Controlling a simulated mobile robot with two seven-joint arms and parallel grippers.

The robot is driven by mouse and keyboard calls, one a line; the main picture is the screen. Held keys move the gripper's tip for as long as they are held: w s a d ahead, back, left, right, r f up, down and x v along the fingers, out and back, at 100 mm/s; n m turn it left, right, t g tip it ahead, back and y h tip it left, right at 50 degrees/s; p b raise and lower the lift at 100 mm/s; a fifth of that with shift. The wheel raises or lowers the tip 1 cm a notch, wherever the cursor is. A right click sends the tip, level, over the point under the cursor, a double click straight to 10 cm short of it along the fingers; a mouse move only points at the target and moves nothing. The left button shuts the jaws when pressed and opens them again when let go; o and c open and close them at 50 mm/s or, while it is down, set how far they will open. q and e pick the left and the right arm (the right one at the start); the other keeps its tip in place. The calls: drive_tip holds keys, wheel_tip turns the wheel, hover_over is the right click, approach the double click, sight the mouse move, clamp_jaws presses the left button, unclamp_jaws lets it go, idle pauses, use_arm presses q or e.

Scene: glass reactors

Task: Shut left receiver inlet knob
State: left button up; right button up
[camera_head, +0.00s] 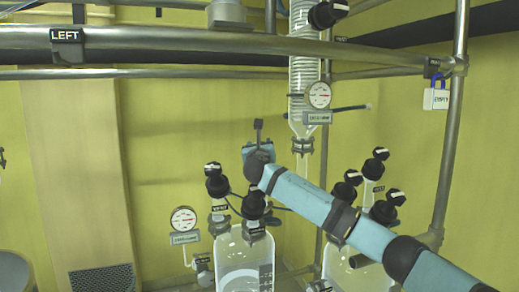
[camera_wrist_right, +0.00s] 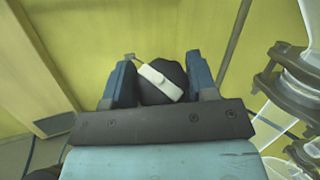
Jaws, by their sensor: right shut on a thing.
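My right arm comes in from the right in the head view, and its gripper (camera_head: 258,148) is above and behind the left glass receiver (camera_head: 244,258). In the right wrist view the two blue fingers (camera_wrist_right: 160,82) are shut on a round black knob with a white bar (camera_wrist_right: 158,82). The white bar lies tilted, running from upper left to lower right. In the head view I cannot make out the held knob behind my wrist. Two other black knobs, a left one (camera_head: 216,180) and a front one (camera_head: 254,205), stand on the left receiver's top. My left gripper is not in view.
A gauge (camera_head: 183,218) stands left of the left receiver. A glass column with another gauge (camera_head: 319,95) hangs behind. A metal rail (camera_head: 200,40) marked LEFT crosses above.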

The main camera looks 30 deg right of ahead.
drive_tip(key=shift+m+h, duration=0.4)
drive_tip(key=o, duration=0.9)
